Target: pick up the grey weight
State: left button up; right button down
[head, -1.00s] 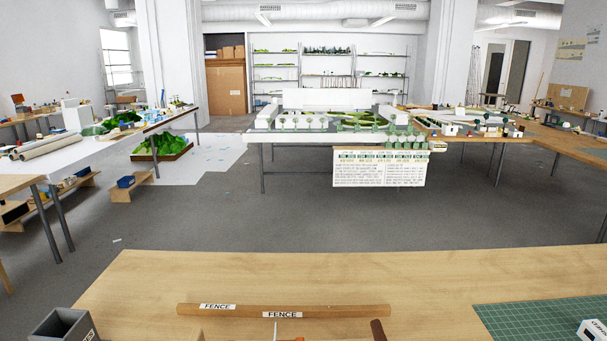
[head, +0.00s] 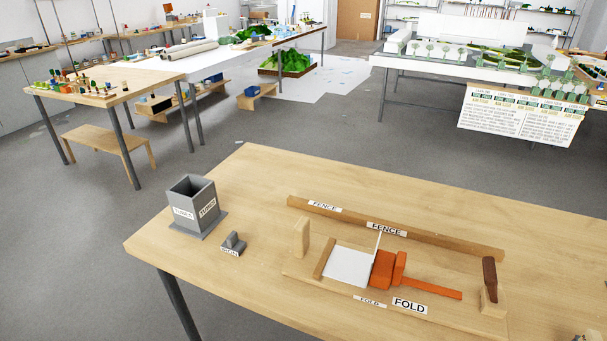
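A small grey block with a raised part (head: 233,242) lies on the wooden table, left of the middle; it looks like the grey weight. A white label sits at its front, too small to read surely. It stands apart from the grey open-topped box (head: 194,208) behind and left of it, which has white labels.
Right of the block is a wooden jig board (head: 440,316) with a white sheet (head: 348,267), an orange tool (head: 383,270) and FOLD labels. A long wooden bar (head: 440,239) labelled FENCE lies behind it. The table's left front corner is bare.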

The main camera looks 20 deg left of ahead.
aim_at(233, 245)
jog(key=u, duration=1.15)
